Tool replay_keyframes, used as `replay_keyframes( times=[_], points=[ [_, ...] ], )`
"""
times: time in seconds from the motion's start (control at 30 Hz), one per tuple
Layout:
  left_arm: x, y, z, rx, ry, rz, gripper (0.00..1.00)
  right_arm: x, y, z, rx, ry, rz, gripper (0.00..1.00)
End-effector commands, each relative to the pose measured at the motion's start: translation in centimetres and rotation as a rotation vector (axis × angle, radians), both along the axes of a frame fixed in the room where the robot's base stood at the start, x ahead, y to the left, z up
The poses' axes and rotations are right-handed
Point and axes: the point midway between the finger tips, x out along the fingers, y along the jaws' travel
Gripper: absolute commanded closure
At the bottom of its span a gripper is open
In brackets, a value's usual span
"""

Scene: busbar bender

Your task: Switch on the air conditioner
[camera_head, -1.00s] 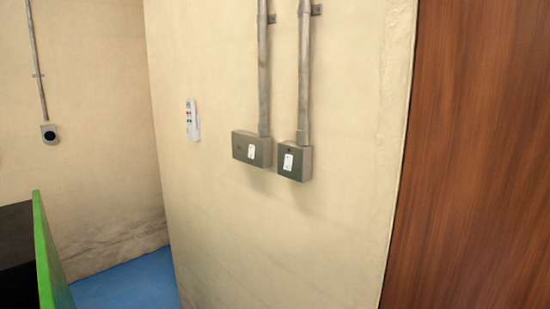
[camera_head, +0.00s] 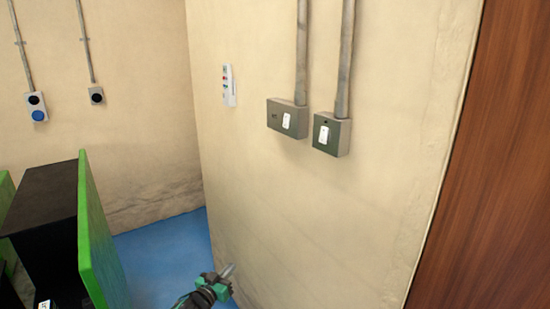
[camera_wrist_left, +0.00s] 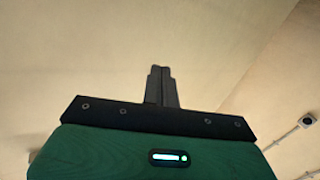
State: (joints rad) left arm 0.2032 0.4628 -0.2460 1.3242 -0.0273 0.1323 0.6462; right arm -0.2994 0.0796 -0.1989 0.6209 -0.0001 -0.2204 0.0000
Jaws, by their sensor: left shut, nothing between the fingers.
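A white remote-like panel (camera_head: 229,86) with small coloured buttons is fixed upright on the beige wall. To its right are two grey-green switch boxes, the left box (camera_head: 274,116) and the right box (camera_head: 343,137), each with a white rocker switch. I cannot tell which of these works the air conditioner; no air conditioner unit shows. My left gripper (camera_head: 229,271) is low at the bottom of the head view, below and apart from the panel and boxes. Its fingers are shut and empty, also in the left wrist view (camera_wrist_left: 160,70). My right gripper is out of view.
A green-sided black cabinet (camera_head: 105,235) stands at left above the blue floor (camera_head: 165,250). Conduits (camera_head: 300,50) run up from the boxes. A brown wooden panel (camera_head: 490,170) is at right. The wall around the boxes is clear.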

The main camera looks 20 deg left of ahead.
Motion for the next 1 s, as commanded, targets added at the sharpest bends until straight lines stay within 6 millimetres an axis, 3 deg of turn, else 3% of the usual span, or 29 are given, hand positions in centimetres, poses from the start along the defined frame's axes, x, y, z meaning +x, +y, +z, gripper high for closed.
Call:
replay_keyframes(
  times=[0.03, 0.2, 0.3, 0.43, 0.5, 0.63, 1.0],
  points=[
    [1.2, -0.2, 4.9, -0.015, -0.08, -0.029, 1.0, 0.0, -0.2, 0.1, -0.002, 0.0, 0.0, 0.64],
    [2.4, -1.8, 19.8, -0.081, -0.318, -0.154, 1.0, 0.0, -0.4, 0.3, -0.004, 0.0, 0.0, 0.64],
    [1.5, -3.1, 27.5, -0.109, -0.438, -0.239, 1.0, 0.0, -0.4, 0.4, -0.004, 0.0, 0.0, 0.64],
    [-0.4, -4.7, 34.9, -0.133, -0.551, -0.34, 1.0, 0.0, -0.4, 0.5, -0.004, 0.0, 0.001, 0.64],
    [-1.4, -5.3, 37.5, -0.139, -0.591, -0.381, 1.0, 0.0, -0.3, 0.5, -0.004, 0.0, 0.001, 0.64],
    [-2.6, -6.1, 40.2, -0.148, -0.632, -0.428, 1.0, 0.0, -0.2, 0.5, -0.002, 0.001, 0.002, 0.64],
    [-2.9, -6.2, 40.8, -0.149, -0.641, -0.437, 1.0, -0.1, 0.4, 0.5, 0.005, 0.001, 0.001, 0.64]
  ],
)
